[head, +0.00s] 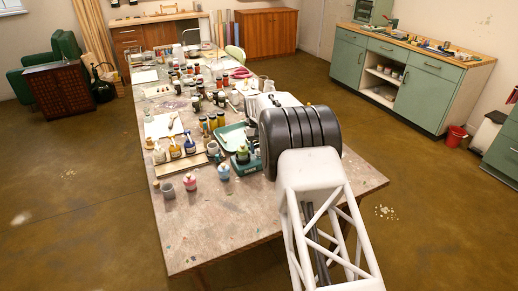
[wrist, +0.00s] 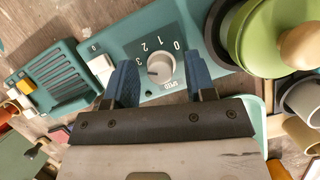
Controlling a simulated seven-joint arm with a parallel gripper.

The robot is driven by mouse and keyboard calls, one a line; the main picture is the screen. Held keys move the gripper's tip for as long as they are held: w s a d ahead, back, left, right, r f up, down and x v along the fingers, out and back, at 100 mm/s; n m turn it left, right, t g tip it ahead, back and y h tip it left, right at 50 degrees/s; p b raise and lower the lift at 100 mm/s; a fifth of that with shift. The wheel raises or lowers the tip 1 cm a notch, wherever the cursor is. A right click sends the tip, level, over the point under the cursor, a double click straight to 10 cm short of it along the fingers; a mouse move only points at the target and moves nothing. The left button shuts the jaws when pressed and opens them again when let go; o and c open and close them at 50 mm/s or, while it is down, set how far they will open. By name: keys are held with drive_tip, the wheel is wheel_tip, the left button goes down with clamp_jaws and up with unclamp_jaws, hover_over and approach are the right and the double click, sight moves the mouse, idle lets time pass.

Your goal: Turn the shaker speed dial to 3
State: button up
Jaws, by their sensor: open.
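The speed dial (wrist: 161,67) is a pale round knob on a teal panel (wrist: 132,37), marked 0, 1, 2 and 3, in the wrist view. A darker mark shows on the knob, but I cannot tell which number it points to. My gripper (wrist: 159,75) is open, with one blue finger on each side of the dial. Gaps show between the fingers and the knob, though I cannot judge the depth. The panel belongs to the teal shaker. In the head view my arm hides the gripper and the dial.
A green round item (wrist: 275,35) on a dark base stands right of the dial. A teal ribbed unit (wrist: 45,80) with a yellow switch lies to the left. Grey cups (wrist: 303,97) are at the right. Several jars and bottles crowd the table (head: 225,220); its near left corner is clear.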

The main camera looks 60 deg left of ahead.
drive_tip(key=shift+r, duration=0.1)
drive_tip(key=v, duration=0.7)
drive_tip(key=shift+r, duration=0.25)
drive_tip(key=shift+w+a, duration=0.1)
idle(0.6)
